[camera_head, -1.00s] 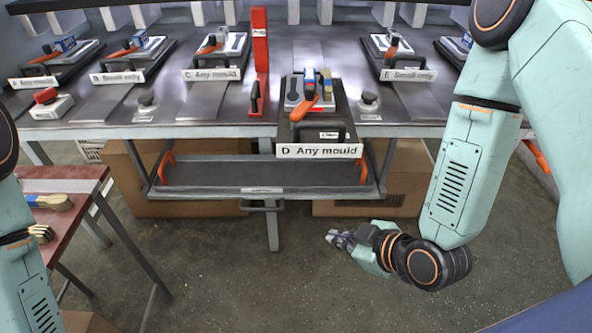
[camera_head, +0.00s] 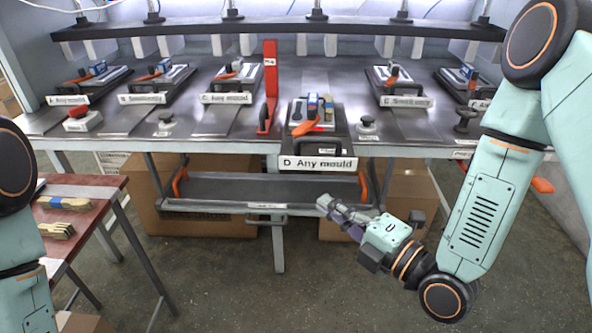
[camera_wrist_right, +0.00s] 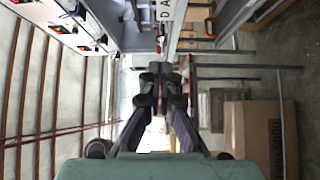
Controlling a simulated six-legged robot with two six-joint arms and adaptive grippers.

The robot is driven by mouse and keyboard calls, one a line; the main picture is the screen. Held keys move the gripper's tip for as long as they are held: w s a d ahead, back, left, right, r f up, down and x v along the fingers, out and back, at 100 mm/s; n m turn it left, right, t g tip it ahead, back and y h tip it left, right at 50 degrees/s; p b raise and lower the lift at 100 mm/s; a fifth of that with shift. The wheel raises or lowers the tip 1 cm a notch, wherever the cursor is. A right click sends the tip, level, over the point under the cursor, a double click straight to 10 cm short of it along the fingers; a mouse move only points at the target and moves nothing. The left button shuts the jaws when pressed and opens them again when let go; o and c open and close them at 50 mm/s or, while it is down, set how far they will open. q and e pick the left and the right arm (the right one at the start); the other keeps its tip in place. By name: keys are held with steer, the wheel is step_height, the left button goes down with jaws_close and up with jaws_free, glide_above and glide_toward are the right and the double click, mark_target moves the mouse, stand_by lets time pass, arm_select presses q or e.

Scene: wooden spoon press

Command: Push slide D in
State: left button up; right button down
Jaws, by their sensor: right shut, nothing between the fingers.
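Slide D (camera_head: 318,163) carries a white label reading "D Any mould" and a dark handle. Its front sticks out past the bench's front edge, further than the other slides. A mould with an orange lever (camera_head: 304,128) and a blue part sits on it. My right gripper (camera_head: 324,204) is shut and empty, below and in front of the slide, apart from it.
Slides labelled C (camera_head: 226,98) and others line the metal bench. A red upright (camera_head: 269,80) stands left of slide D, and a black knob (camera_head: 367,124) is on its right. A shelf (camera_head: 220,187) hangs below.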

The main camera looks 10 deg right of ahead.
steer(key=w, duration=0.1)
steer(key=b, duration=0.2)
glide_toward(281, 160)
steer(key=w+a, duration=0.1)
steer(key=a, duration=0.3)
steer(key=w, duration=0.2)
steer(key=w+d, duration=0.1)
steer(key=w, duration=0.1)
steer(key=shift+d, duration=0.1)
steer(key=shift+r, duration=0.1)
steer(key=shift+w, duration=0.1)
